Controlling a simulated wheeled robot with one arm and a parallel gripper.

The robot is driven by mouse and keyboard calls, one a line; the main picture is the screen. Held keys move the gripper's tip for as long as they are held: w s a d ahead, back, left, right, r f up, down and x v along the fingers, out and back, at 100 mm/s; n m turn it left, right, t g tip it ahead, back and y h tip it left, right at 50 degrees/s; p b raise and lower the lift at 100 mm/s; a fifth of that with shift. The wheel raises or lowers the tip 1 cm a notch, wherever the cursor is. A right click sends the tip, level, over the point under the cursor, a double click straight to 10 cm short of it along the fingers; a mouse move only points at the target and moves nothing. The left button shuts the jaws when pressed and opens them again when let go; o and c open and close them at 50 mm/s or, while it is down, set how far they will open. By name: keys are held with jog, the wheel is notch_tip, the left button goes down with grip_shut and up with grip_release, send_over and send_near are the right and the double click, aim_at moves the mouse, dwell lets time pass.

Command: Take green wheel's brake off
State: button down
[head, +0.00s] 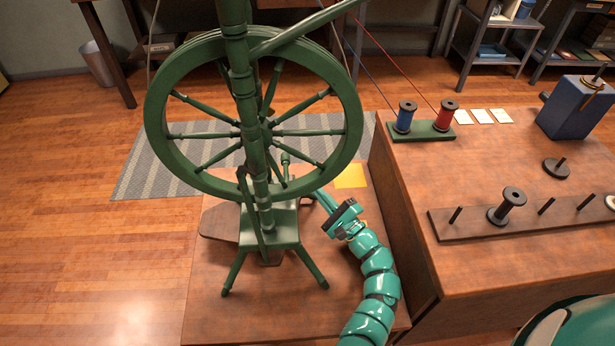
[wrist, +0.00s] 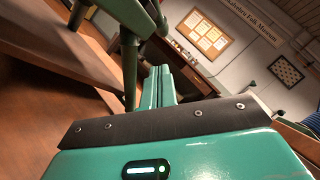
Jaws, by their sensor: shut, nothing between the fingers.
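The green wheel (head: 352,120) stands upright on a green stand (head: 283,230) with splayed legs, on a low wooden platform (head: 215,290). A dark fitting (head: 243,172) sits on the front post, and a short green knobbed peg (head: 285,160) rises from the stand. I cannot tell which part is the brake or how it is set. My gripper (head: 321,197) is shut and empty, low at the stand's right side. In the wrist view its closed fingers (wrist: 158,84) point past a green post (wrist: 130,70) just to their left. Contact cannot be made out.
A wooden table (head: 420,170) at right holds a green rack (head: 428,131) with blue and red spools, a dark spool rail (head: 470,228) and a blue box (head: 572,108). Threads run up from the spools. A yellow card (head: 351,177) lies behind my gripper.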

jog(key=r+x, duration=0.1)
jog(key=x, duration=0.8)
jog(key=shift+a+r+p, duration=0.25)
jog(key=shift+a+p, duration=0.05)
jog(key=shift+a, duration=0.05)
jog(key=shift+w+r+b, duration=0.25)
jog(key=shift+r+b, duration=0.1)
jog(key=shift+r, duration=0.1)
jog(key=shift+w+r+b, duration=0.2)
jog(key=shift+r+b, duration=0.15)
jog(key=shift+r, duration=0.15)
